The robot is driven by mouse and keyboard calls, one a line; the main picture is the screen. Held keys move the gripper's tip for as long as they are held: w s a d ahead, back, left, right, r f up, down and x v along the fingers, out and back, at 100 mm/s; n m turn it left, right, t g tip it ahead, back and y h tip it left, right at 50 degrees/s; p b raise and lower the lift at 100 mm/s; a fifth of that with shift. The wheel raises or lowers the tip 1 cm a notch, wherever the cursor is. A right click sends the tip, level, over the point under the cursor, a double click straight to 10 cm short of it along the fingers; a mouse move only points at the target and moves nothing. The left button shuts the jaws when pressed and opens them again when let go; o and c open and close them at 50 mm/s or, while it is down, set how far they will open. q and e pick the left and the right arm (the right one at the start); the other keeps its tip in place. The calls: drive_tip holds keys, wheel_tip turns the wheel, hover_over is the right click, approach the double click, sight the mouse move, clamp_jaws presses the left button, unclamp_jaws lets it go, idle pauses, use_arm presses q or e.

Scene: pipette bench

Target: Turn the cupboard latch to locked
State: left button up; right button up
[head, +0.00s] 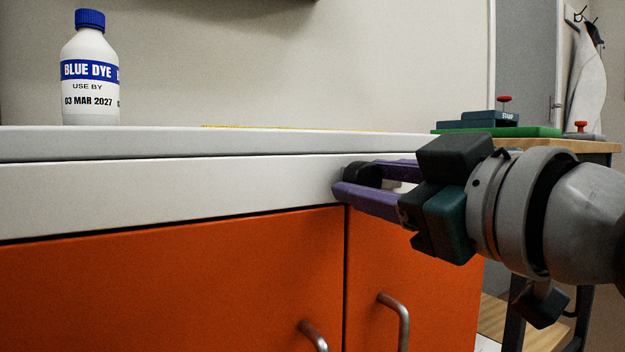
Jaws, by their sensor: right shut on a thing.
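The orange cupboard (170,290) has two doors under a white rail, with a dark gap between them. A black latch (361,173) sits on the white rail just above that gap. My right gripper (352,181) reaches in from the right, its purple fingers shut on the latch, one above and one below. The fingers partly hide the latch, and I cannot tell which way it is turned. My left gripper is not in view.
Two metal door handles stick out, one on the left door (313,335) and one on the right door (398,315). A blue dye bottle (90,80) stands on the white worktop (270,137). A side table at the right holds a stamp box (492,120) on a green mat.

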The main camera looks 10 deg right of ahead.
clamp_jaws()
idle(0.8)
